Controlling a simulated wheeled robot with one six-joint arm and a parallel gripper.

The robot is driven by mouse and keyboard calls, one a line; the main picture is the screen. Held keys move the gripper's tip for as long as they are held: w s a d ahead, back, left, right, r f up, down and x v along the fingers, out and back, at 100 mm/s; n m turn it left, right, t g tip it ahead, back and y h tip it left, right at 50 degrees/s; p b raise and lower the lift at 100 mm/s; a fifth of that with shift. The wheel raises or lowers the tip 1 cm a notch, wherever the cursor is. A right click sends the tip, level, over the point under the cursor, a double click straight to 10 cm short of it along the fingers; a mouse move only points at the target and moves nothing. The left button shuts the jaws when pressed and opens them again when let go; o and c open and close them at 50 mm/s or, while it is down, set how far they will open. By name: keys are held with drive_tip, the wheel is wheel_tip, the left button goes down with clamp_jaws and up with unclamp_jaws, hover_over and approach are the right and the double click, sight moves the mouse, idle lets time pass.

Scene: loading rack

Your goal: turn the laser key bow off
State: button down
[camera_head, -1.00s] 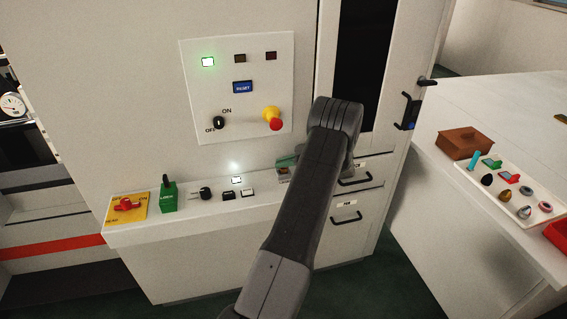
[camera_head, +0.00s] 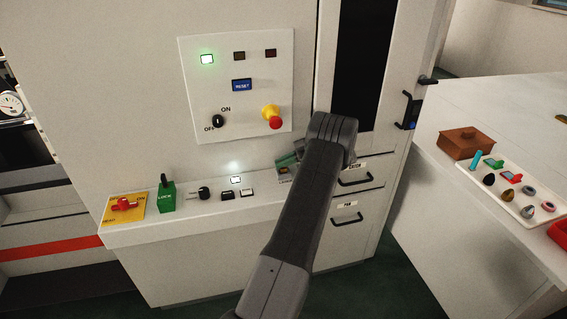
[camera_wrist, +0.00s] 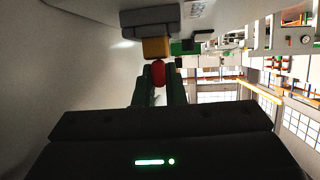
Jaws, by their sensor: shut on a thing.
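The laser key bow (camera_wrist: 158,71) is the red piece between my green fingers in the wrist view. My gripper (camera_wrist: 158,78) is shut on it. A yellow block (camera_wrist: 156,47) and a grey block (camera_wrist: 150,20) lie just beyond the bow. In the head view my gripper (camera_head: 288,163) is at the right end of the console ledge, over a small plate whose label reads like LASER. My wrist and forearm cover part of that spot, so the bow's turn position cannot be told.
Left on the ledge (camera_head: 225,214) are a red switch on a yellow plate (camera_head: 124,208), a green LOCK block (camera_head: 167,197) and a black knob (camera_head: 204,192). The panel above carries a red emergency button (camera_head: 274,122). A side table with a parts tray (camera_head: 500,201) stands at right.

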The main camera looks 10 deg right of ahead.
drive_tip(key=c, duration=1.5)
unclamp_jaws()
drive_tip(key=shift+r, duration=0.1)
wheel_tip(320, 180, up, 10)
drive_tip(key=shift+f+b, duration=0.1)
drive_tip(key=shift+b, duration=1.1)
